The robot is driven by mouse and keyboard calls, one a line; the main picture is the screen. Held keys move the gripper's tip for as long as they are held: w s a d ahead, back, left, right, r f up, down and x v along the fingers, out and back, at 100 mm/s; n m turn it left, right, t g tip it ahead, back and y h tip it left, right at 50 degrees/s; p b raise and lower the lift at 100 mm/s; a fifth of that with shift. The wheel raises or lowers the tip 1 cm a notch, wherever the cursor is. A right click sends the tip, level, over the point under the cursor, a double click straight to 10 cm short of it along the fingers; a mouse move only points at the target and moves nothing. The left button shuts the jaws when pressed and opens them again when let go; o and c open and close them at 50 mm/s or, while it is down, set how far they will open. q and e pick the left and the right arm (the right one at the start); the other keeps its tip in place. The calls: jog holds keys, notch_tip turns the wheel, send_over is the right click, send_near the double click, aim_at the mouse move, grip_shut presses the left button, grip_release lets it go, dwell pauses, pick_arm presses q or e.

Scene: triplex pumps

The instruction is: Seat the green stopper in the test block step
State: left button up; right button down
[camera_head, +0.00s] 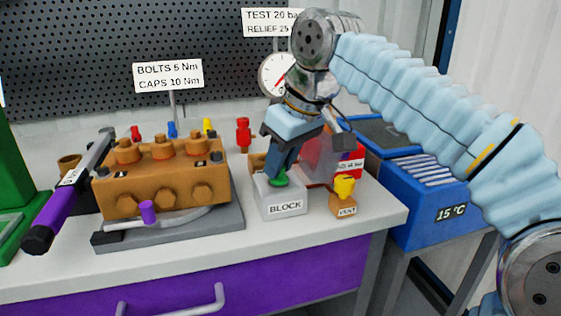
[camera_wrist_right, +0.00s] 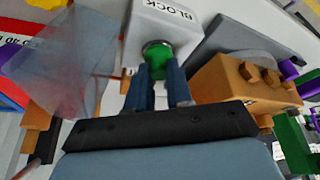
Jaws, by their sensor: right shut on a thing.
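The green stopper (camera_head: 278,180) is at the top of the grey test block labelled BLOCK (camera_head: 283,208). My right gripper (camera_head: 280,172) reaches down from above with its fingers shut on the stopper. In the right wrist view the green stopper (camera_wrist_right: 157,52) shows between the two blue fingertips (camera_wrist_right: 158,72), against the face of the block (camera_wrist_right: 165,22). The fingers hide part of the stopper, so I cannot tell how deep it sits. My left gripper is not in view.
An orange pump (camera_head: 160,175) on a grey plate stands left of the block, with a purple-handled torque wrench (camera_head: 70,190) beside it. A small vent valve with a yellow knob (camera_head: 344,187) is close at the right. A blue cooler (camera_head: 420,195) stands beyond the bench's right edge.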

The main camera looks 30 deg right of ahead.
jog(key=shift+f, duration=0.1)
jog(key=c, duration=1)
grip_release()
jog(key=shift+r, duration=0.4)
jog(key=shift+p+v, duration=1.8)
jog(key=shift+v, duration=4)
jog(key=shift+s, duration=0.15)
